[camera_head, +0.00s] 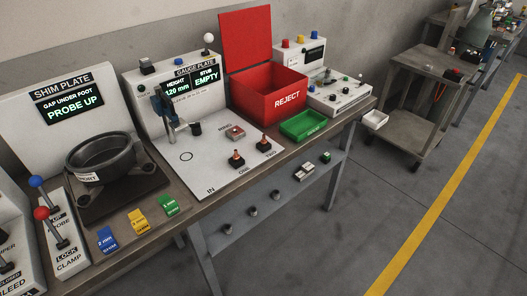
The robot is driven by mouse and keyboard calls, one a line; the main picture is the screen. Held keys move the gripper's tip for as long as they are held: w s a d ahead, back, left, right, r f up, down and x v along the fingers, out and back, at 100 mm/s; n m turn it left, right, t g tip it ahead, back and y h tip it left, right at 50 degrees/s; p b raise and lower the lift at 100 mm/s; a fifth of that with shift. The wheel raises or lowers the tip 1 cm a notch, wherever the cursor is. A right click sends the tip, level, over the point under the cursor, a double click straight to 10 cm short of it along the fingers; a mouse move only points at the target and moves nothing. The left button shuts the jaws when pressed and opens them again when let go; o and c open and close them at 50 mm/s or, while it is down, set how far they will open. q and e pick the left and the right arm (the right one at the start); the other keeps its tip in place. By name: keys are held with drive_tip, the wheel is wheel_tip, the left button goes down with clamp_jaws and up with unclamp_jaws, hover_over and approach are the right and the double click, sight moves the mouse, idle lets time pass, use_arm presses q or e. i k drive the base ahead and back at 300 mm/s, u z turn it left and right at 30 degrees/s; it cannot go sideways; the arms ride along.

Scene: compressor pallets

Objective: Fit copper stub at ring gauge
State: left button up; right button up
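The white gauge plate (205,172) stands on the bench, and its screen (191,90) reads "HEIGHT 1.20 mm" and "STUB EMPTY". A small block with a reddish top (235,132) sits beside the "RING" label; whether it has an open bore is too small to tell. Neither of my grippers is in view.
A blue-grey gauge column (171,121) and a black cylinder (195,129) stand behind the plate's open area. A red REJECT bin (267,97) and green tray (303,125) are at right. A dark round casting (101,155) and coloured shims (138,221) are at left.

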sight(264, 142)
drive_tip(key=z, duration=1.5)
drive_tip(key=i, duration=0.9)
drive_tip(key=u, duration=1.75)
